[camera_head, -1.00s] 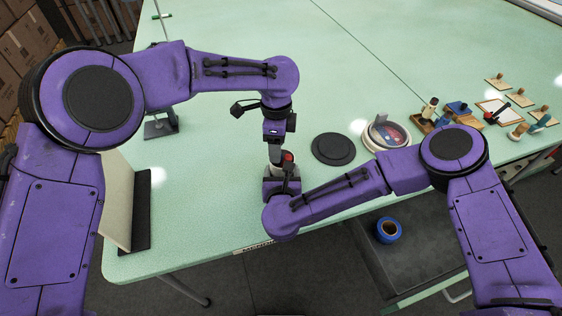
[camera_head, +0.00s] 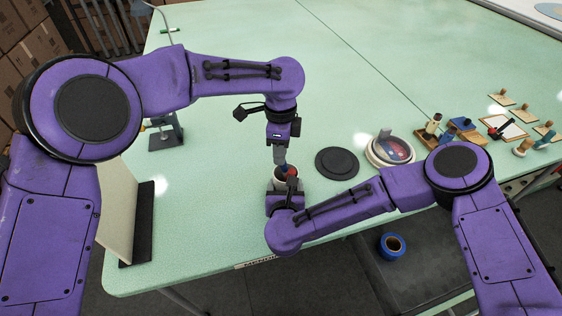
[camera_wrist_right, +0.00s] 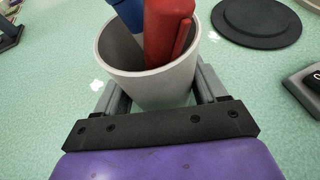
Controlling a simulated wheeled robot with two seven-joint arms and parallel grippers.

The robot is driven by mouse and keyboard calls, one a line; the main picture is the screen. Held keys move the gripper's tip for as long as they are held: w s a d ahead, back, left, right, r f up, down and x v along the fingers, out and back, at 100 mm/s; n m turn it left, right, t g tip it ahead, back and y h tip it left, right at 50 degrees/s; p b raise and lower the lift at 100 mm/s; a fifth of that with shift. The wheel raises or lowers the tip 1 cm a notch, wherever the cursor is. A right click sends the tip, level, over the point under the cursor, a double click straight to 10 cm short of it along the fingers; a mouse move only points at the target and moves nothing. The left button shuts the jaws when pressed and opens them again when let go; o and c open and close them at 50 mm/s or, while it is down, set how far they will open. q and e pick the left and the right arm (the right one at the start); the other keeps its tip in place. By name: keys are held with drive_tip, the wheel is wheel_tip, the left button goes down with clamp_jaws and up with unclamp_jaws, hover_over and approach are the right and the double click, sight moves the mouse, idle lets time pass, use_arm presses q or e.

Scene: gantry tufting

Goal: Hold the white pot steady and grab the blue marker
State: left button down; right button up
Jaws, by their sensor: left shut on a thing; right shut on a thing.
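The white pot (camera_wrist_right: 150,82) stands on the green table, with my right gripper (camera_wrist_right: 155,92) shut around its sides. In the head view the pot (camera_head: 279,183) is partly hidden by my right wrist. A red marker (camera_wrist_right: 168,30) and the blue marker (camera_wrist_right: 130,16) stand tilted in the pot. My left gripper (camera_head: 280,156) points down above the pot and is shut on the blue marker (camera_head: 283,169). The left fingertips are small in the head view and outside the right wrist view.
A black round disc (camera_head: 337,163) and a round white-rimmed dish (camera_head: 391,151) lie right of the pot. Wooden stamps and a clipboard (camera_head: 503,128) sit farther right. A white board (camera_head: 117,212) stands at left. A blue tape roll (camera_head: 392,246) lies below the table edge.

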use_arm(q)
wheel_tip(320, 180, up, 7)
drive_tip(key=shift+f, duration=0.1)
use_arm(e)
drive_tip(key=o, duration=1.1)
drive_tip(key=v, duration=0.8)
drive_tip(key=shift+r, duration=0.1)
